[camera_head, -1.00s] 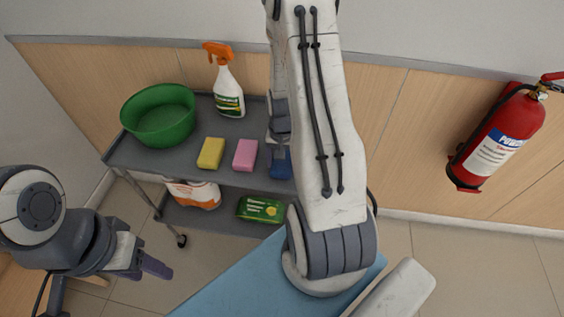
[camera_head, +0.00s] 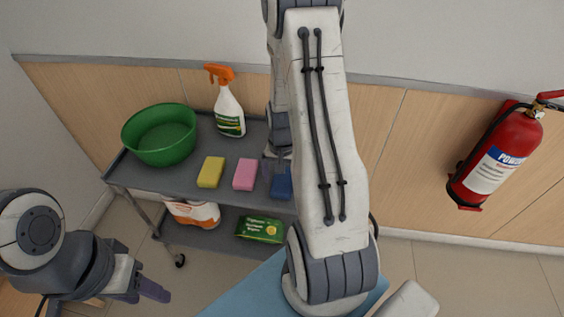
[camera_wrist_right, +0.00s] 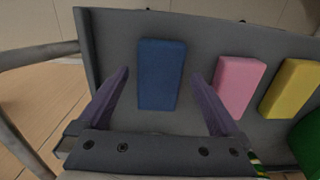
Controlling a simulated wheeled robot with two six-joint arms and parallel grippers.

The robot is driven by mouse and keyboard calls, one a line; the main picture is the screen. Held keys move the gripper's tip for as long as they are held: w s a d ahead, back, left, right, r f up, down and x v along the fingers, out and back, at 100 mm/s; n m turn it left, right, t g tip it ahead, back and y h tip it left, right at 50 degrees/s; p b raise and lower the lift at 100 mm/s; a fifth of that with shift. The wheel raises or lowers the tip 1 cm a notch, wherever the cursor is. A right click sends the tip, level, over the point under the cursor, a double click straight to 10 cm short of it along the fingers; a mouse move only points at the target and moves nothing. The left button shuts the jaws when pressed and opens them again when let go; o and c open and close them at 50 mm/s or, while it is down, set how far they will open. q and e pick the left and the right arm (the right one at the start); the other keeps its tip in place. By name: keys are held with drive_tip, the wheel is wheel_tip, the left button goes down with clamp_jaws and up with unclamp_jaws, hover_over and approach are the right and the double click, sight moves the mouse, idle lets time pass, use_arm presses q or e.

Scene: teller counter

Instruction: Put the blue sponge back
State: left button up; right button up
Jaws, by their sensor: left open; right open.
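The blue sponge (camera_head: 282,183) lies on the grey cart's top shelf, right of the pink sponge, partly hidden by my right arm in the head view. In the right wrist view the blue sponge (camera_wrist_right: 161,74) lies between the spread fingers of my right gripper (camera_wrist_right: 160,88), with gaps on both sides. That gripper is open and holds nothing; its fingers are mostly hidden in the head view. My left gripper (camera_head: 150,290) is low at the left, away from the cart, open and empty.
The cart top (camera_head: 150,180) also bears a pink sponge (camera_head: 245,174), a yellow sponge (camera_head: 211,172), a green basin (camera_head: 160,135) and a spray bottle (camera_head: 229,110). Packages stand on its lower shelf. A fire extinguisher (camera_head: 496,160) hangs on the right wall. A blue surface (camera_head: 240,292) is in front.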

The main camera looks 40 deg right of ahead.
sight(282, 184)
wheel_tip(282, 184, up, 10)
drive_tip(key=f, duration=0.1)
drive_tip(key=a+r+n, duration=0.4)
drive_tip(key=a, duration=0.7)
drive_tip(key=s+a+r+n, duration=0.3)
drive_tip(key=s+a+n, duration=0.3)
drive_tip(key=a, duration=0.3)
drive_tip(key=s+a+r+n+y, duration=0.1)
drive_tip(key=s+a+r+n, duration=0.2)
drive_tip(key=s+a+n, duration=0.4)
drive_tip(key=s+a, duration=0.2)
drive_tip(key=shift+s+a, duration=0.2)
drive_tip(key=shift+a, duration=0.2)
